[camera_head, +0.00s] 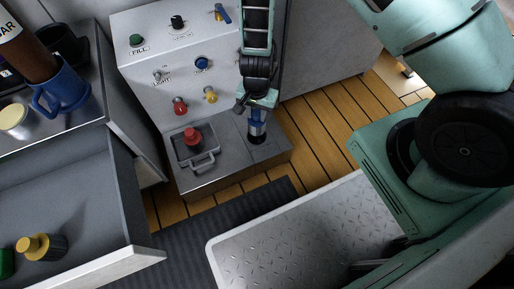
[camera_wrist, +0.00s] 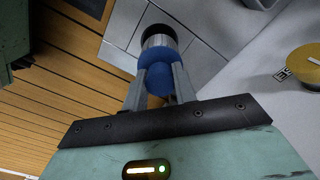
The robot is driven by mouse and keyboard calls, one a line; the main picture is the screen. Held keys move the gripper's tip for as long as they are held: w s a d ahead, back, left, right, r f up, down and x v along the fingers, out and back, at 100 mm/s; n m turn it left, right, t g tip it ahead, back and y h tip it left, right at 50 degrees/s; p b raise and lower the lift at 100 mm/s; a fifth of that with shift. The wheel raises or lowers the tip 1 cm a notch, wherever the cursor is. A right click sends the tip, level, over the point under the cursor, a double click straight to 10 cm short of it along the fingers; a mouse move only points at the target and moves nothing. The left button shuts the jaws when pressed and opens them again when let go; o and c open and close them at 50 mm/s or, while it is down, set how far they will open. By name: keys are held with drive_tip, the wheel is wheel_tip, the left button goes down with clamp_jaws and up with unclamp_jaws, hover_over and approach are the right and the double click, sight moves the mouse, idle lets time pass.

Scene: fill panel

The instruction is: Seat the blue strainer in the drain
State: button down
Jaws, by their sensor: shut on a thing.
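The blue strainer (camera_head: 256,126) is at the right part of the fill panel's low ledge (camera_head: 230,166), with a blue upper part and a metal lower part. In the wrist view the strainer (camera_wrist: 158,57) shows a round blue knob between the fingers and a grey metal cylinder beyond it. My gripper (camera_head: 260,101) is shut on the blue knob from above; its fingers also show in the wrist view (camera_wrist: 157,84). The drain is hidden beneath the strainer, with only a dark edge visible. I cannot tell how deep the strainer sits.
A grey tray (camera_head: 207,163) with a red-topped object (camera_head: 192,138) stands left on the ledge. The panel face carries several knobs, including a yellow one (camera_head: 210,95) that is near in the wrist view (camera_wrist: 308,66). A counter with a blue mug (camera_head: 62,91) and an open drawer stand left.

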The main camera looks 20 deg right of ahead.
sight(257, 131)
wheel_tip(257, 131, down, 11)
drive_tip(key=b, duration=0.6)
drive_tip(key=shift+s+a+r, duration=0.1)
drive_tip(key=shift+r, duration=0.2)
drive_tip(key=c, duration=1.4)
unclamp_jaws()
